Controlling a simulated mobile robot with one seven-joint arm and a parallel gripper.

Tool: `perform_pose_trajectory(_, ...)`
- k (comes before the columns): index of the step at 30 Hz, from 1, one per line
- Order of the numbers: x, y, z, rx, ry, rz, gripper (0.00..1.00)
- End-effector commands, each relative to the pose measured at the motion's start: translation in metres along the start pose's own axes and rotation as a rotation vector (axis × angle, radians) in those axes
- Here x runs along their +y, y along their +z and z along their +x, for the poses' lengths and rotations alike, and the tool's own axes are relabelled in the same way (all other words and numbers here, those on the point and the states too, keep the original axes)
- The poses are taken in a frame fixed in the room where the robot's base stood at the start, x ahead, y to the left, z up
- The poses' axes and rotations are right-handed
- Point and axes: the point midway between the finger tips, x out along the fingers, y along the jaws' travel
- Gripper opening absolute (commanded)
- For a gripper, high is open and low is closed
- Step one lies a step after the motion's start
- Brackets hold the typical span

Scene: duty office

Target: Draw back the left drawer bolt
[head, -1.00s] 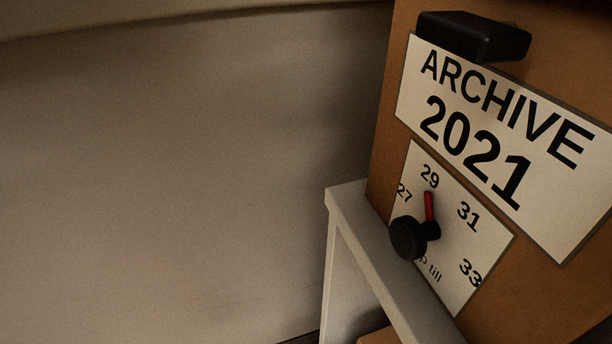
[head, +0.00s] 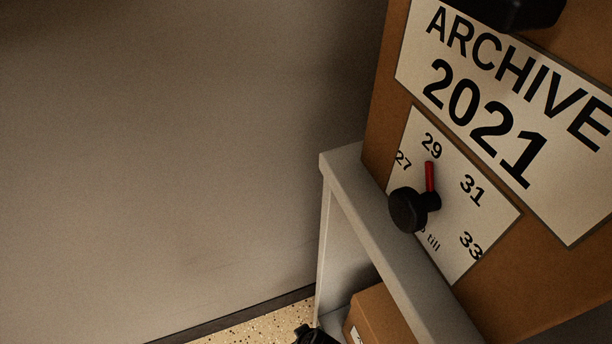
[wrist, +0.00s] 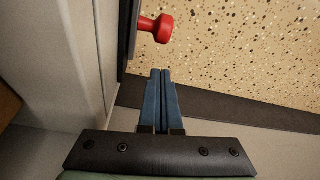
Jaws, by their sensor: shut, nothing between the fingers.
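In the wrist view a red knob (wrist: 158,28) on a short red stem sticks out to the right from a dark upright edge (wrist: 128,40). It may be the bolt's knob; I cannot tell from this view. My gripper (wrist: 160,72) has two blue fingers pressed together, with nothing between them. The fingertips are just below the knob in the picture and look apart from it. No drawer or bolt is recognisable in the head view.
A cardboard box (head: 380,318) sits below. Left is bare wall (head: 160,180). Speckled floor (wrist: 240,50) is open right of the knob.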

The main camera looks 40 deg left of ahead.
Motion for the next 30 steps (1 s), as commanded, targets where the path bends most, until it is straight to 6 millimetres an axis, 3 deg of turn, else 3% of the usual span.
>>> perform_pose_trajectory(1, 0.0, -0.002, -0.021, 0.0, 0.002, 0.005, 0.0)
perform_pose_trajectory(3, 0.0, -0.002, -0.035, 0.0, 0.001, 0.005, 0.0)
perform_pose_trajectory(12, 0.0, -0.001, -0.081, 0.0, 0.0, 0.004, 0.0)
perform_pose_trajectory(18, 0.001, -0.001, -0.091, 0.0, 0.001, 0.003, 0.0)
perform_pose_trajectory(30, 0.001, 0.0, -0.091, 0.001, 0.001, 0.002, 0.0)
